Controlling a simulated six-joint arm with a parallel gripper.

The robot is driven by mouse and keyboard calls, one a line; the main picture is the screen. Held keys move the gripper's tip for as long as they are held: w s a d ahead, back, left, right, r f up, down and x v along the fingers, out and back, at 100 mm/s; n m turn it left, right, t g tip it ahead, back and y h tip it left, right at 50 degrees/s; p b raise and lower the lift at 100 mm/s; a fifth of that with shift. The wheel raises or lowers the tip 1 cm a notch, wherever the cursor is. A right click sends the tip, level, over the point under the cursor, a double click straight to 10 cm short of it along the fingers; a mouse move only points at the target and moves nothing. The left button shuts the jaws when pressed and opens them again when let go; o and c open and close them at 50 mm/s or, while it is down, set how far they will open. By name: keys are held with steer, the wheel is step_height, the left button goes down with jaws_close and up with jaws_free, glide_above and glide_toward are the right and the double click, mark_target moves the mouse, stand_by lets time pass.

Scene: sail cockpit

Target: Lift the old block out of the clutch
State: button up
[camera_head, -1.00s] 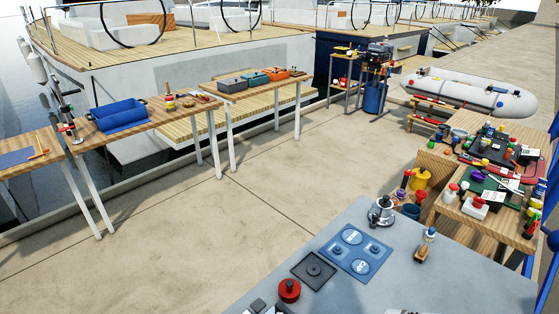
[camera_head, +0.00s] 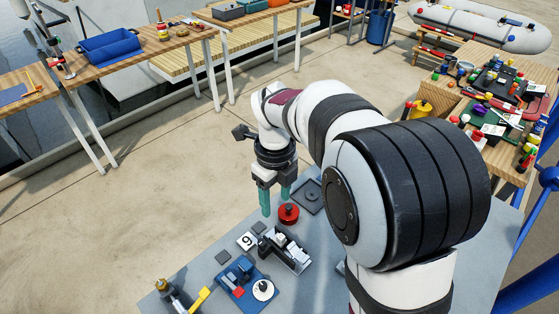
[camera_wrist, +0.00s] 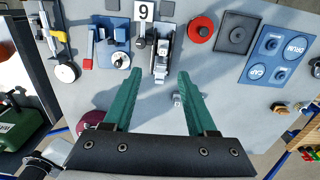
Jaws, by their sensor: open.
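The clutch (camera_head: 285,252) is a black and silver-grey device on the grey tabletop, beside a white tag marked 9 (camera_head: 246,240). It also shows in the wrist view (camera_wrist: 160,58), near top centre. A small pale block (camera_head: 281,239) shows at the clutch; I cannot tell exactly how it sits inside. My gripper (camera_head: 276,208) points down above the table, behind the clutch in the head view. Its two teal fingers are apart with nothing between them. In the wrist view the gripper (camera_wrist: 158,72) has its fingertips toward the clutch, not visibly touching it.
A red round knob (camera_head: 288,213) and a dark square plate (camera_head: 309,195) are near my gripper. A blue device with a white disc (camera_head: 246,284) stands in front left. In the wrist view, a blue panel with round recesses (camera_wrist: 275,55) is at right. Bare tabletop lies between.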

mark_target(280, 236)
steer(key=f, duration=1.4)
steer(key=shift+w+d+f, duration=0.15)
steer(key=shift+d+f, duration=0.15)
steer(key=shift+d, duration=0.1)
jaws_close()
